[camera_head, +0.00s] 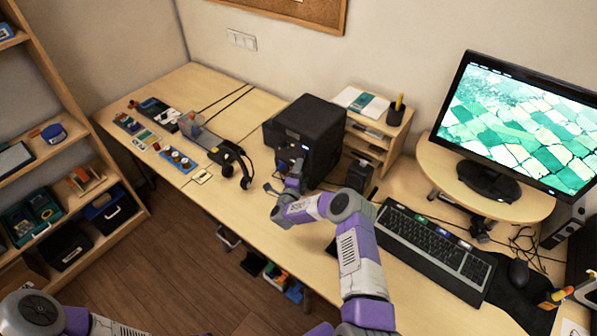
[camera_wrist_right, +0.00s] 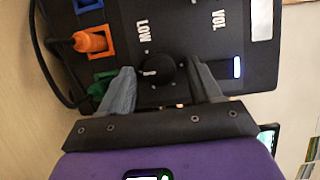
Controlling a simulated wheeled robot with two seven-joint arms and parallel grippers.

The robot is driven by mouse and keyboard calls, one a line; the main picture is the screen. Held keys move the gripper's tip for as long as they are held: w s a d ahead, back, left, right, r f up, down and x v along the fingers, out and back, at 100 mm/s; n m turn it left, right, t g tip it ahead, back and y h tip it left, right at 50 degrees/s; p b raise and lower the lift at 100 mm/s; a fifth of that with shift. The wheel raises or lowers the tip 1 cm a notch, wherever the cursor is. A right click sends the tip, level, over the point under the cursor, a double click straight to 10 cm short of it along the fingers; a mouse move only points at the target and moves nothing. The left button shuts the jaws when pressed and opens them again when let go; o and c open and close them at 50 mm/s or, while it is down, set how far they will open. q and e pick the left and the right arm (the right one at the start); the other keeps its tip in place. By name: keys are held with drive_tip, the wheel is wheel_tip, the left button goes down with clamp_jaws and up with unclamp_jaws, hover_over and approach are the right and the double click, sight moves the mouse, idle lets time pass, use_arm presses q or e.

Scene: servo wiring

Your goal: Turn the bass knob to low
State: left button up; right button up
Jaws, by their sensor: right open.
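The knob (camera_wrist_right: 153,72) is round and black, with a small pale mark on its left side in the right wrist view. It sits on the dark front panel of the black box (camera_head: 309,124). The word LOW is printed above it in this view, with VOL further right. My right gripper (camera_wrist_right: 163,77) is open, one finger on each side of the knob, with gaps visible; contact cannot be told. In the head view my right gripper (camera_head: 291,170) is at the box's front and hides the knob. My left gripper is out of view.
The panel has an orange plug (camera_wrist_right: 92,41) with a black cable, blue and green sockets, and a lit blue indicator (camera_wrist_right: 237,67). Headphones (camera_head: 232,161) lie left of the box. A keyboard (camera_head: 433,245) and monitor (camera_head: 520,120) stand to the right.

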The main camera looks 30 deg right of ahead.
drive_tip(key=c, duration=1)
drive_tip(key=shift+c, duration=0.2)
